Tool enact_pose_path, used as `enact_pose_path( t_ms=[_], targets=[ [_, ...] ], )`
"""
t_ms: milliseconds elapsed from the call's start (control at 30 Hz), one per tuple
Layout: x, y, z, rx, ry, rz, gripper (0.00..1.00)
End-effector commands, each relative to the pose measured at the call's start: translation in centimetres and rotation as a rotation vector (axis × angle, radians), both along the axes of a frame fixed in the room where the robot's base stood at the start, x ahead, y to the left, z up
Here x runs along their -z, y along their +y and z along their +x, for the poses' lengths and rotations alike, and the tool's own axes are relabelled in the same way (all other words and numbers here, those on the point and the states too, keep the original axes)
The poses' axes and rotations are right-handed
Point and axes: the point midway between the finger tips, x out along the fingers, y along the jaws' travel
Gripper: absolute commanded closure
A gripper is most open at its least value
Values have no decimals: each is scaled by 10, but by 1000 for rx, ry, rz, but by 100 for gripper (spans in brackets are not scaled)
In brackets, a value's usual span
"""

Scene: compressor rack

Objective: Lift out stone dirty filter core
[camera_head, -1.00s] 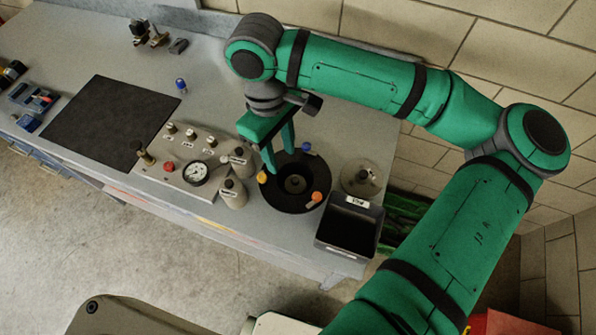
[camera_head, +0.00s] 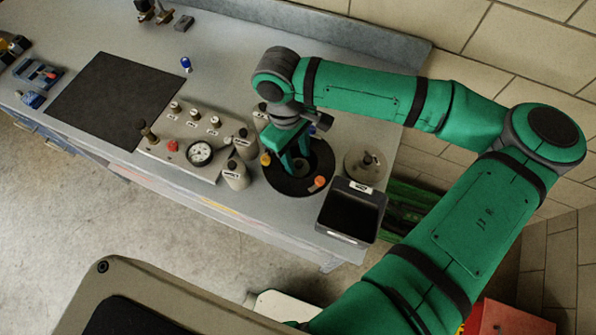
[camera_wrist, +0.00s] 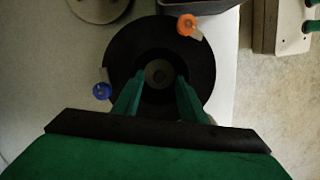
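The dirty filter core (camera_wrist: 158,73) shows as a dark ring with a lighter centre, in the middle of the round black housing (camera_wrist: 128,50) in the wrist view. In the head view only part of the core (camera_head: 303,166) shows beside my fingers, within the housing (camera_head: 327,155). My gripper (camera_wrist: 163,78) is open, pointing down, with its green fingers apart on either side of the core's near part. In the head view my gripper (camera_head: 294,165) is over the housing's centre. I cannot tell whether the fingers touch the core or how deep they reach.
Orange (camera_head: 320,181), yellow (camera_head: 265,159) and blue (camera_wrist: 101,91) knobs stand around the housing rim. A black bin (camera_head: 350,215) is at its lower right and a round lid-like part (camera_head: 364,165) at its right. Grey bottles (camera_head: 236,174) and a gauge panel (camera_head: 190,135) stand left.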

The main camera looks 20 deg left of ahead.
Motion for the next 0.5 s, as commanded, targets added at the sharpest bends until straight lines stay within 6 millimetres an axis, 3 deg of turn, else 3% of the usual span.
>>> enact_pose_path(
  t_ms=[333, 500],
  targets=[
    [9, -2, 0, 1, 0, 0, 62],
    [9, 3, -2, -9, 0, 0, 100]
  ],
)
